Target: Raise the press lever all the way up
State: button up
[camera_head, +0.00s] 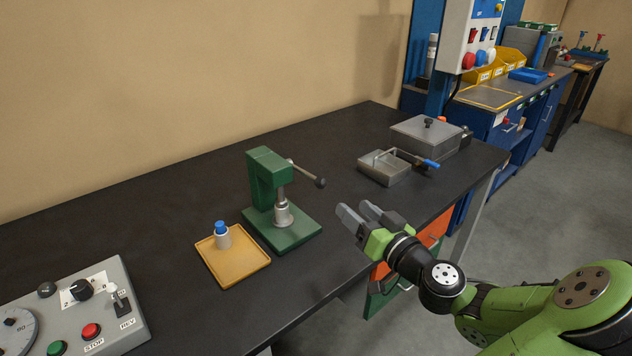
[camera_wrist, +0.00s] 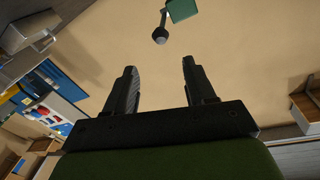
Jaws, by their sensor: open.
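The green press (camera_head: 268,185) stands on the dark bench, with its green base (camera_head: 300,232) flat on the top. Its press lever (camera_head: 307,174) is a thin metal rod with a dark ball knob, reaching out to the right and slightly down from the head. In the wrist view the knob (camera_wrist: 160,36) and part of the green head (camera_wrist: 183,9) show at the top, beyond the fingertips. My gripper (camera_head: 361,212) is open and empty, right of the press and apart from the lever. Its two fingers (camera_wrist: 160,75) are spread in the wrist view.
A yellow tray (camera_head: 232,276) holding a blue-capped bottle (camera_head: 222,235) sits left of the press. A grey control panel (camera_head: 115,325) is at the front left. A metal box with a blue-handled lever (camera_head: 384,170) and a lidded grey box (camera_head: 428,136) stand at the right.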

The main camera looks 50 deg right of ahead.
aim_at(322, 182)
jog(key=x, duration=1.5)
jog(key=shift+w, duration=0.35)
grip_shut()
